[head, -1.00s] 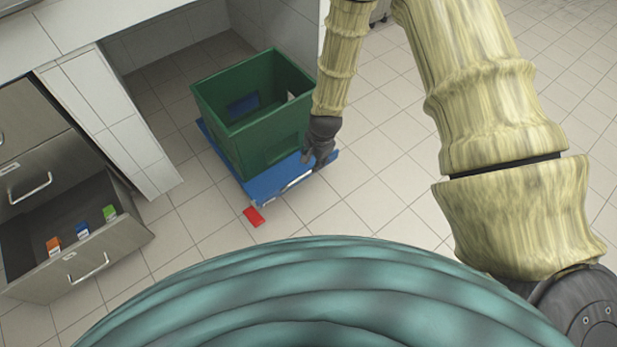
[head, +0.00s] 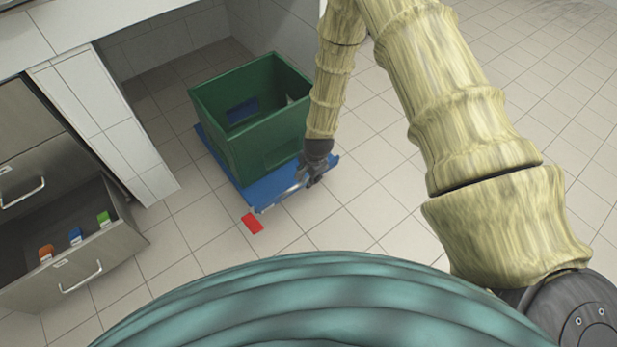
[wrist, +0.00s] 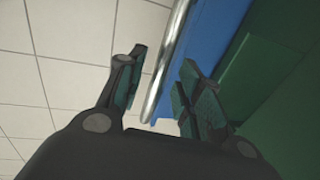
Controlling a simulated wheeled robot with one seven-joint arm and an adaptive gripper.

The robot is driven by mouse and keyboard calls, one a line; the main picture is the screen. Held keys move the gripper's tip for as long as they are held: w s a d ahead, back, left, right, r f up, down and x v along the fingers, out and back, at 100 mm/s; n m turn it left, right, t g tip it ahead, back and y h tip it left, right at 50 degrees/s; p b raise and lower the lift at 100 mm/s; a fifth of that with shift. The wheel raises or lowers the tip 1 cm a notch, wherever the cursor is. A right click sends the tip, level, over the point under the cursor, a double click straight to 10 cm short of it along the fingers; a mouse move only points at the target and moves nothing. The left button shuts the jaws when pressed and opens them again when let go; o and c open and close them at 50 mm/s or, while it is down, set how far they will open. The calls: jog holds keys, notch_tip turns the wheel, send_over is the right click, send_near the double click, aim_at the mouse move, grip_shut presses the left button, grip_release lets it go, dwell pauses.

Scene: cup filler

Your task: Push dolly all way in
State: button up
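The blue dolly (head: 262,193) stands on the tiled floor with a green crate (head: 243,135) on it, partly under the counter recess and partly out in front. A metal rail runs along the dolly's front edge. My gripper (head: 312,182) is at the dolly's front right edge. In the wrist view my gripper (wrist: 160,95) has its fingers apart, one on each side of the metal rail (wrist: 165,65). The dolly's blue surface (wrist: 212,40) and the green crate wall (wrist: 275,95) lie on the right. I cannot tell whether a finger touches the rail.
At the left an open drawer (head: 85,262) holds orange, blue and green items. A counter panel (head: 110,130) stands left of the recess. The floor to the right is clear.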

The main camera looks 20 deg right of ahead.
jog(key=shift+f, duration=0.2)
grip_shut()
jog(key=shift+w, duration=0.1)
